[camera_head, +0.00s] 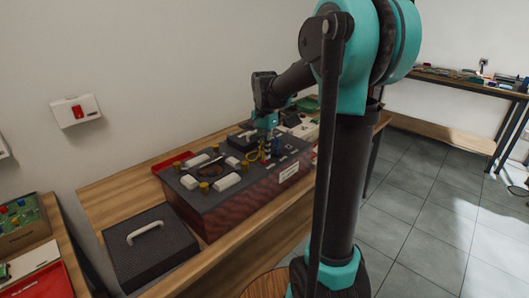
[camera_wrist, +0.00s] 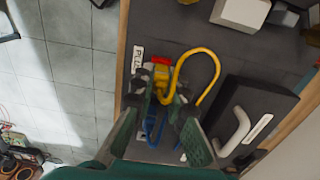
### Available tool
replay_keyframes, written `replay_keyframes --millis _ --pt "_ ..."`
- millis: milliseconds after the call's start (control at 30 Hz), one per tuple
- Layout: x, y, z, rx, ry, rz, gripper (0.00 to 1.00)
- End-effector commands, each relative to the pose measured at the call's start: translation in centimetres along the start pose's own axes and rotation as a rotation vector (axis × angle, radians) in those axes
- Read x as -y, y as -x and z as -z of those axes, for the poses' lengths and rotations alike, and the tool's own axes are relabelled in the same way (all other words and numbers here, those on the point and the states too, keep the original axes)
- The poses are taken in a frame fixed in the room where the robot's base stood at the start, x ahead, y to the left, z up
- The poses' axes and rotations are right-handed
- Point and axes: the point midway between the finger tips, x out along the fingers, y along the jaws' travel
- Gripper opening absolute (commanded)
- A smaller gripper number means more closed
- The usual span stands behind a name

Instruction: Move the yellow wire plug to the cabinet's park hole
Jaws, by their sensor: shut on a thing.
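The cabinet (camera_head: 240,197) is a dark-topped box with a reddish-brown side on the wooden bench in the head view. Its dark top (camera_wrist: 215,45) fills the middle of the wrist view. The yellow wire (camera_wrist: 214,62) arcs over the top, and its yellow plug (camera_wrist: 162,84) is between my fingertips. My gripper (camera_wrist: 163,92) is shut on the plug; it also shows over the cabinet's right part in the head view (camera_head: 268,122). A red plug or socket (camera_wrist: 160,60) and a blue wire plug (camera_wrist: 152,130) are close by. I cannot make out the park hole.
A black block with a white handle (camera_wrist: 241,130) lies right of my fingers in the wrist view. White blocks and yellow knobs (camera_head: 204,188) stand on the cabinet's top. A dark case (camera_head: 140,258) lies left of it on the bench. A white label (camera_wrist: 137,58) lies near the edge.

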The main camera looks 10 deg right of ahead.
Motion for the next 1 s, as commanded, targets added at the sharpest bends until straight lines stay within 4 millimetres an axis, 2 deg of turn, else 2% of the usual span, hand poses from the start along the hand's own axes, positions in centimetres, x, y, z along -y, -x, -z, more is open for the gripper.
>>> replay_keyframes --millis 467,1000 --pt "0.0 0.5 0.0 0.0 0.0 0.0 0.0" --pt "0.0 2.3 0.0 0.0 0.0 0.0 0.0"
